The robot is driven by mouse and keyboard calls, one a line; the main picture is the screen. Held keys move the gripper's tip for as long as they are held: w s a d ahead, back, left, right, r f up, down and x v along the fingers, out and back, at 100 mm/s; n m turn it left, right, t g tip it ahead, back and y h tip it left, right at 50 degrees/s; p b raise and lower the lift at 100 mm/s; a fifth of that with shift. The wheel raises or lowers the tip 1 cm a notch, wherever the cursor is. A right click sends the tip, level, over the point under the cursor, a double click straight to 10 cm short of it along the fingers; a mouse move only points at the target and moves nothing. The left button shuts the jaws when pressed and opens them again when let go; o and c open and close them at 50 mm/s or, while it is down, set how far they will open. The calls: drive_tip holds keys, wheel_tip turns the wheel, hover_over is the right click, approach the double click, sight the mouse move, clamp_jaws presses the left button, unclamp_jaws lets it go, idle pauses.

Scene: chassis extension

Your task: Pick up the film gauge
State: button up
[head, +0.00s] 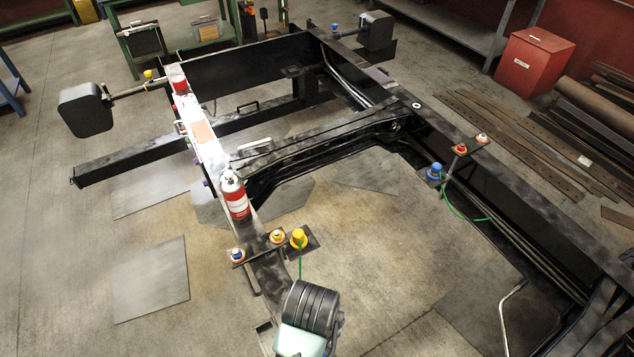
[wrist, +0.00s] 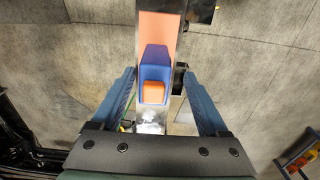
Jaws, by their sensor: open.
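The film gauge appears to be the blue body (wrist: 155,62) with a small orange block on its near end, seen in the wrist view. It lies over a flat orange area (wrist: 156,24) on a narrow pale strip of the rail. My gripper (wrist: 156,75) is open, with one blue-grey finger on each side of the strip. The gauge shows between the fingers, with gaps on both sides. I cannot tell how far above it the fingers are. I cannot make out the gauge in the head view, where my arm (head: 312,308) covers part of the rail's near end.
A red-and-white spray can (head: 234,196) stands on the left rail of the black chassis. Nearer are blue, orange and yellow knobs (head: 298,238) on plates. Another rail (head: 520,200) runs along the right. Bare floor (head: 60,260) lies to the left.

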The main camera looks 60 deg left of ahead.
drive_tip(key=shift+w+f+p, duration=0.2)
drive_tip(key=shift+f+p, duration=0.2)
drive_tip(key=shift+f, duration=0.8)
drive_tip(key=shift+w+f+p, duration=0.15)
drive_tip(key=shift+f+p, duration=0.25)
drive_tip(key=shift+f, duration=1.35)
drive_tip(key=shift+c, duration=0.3)
clamp_jaws()
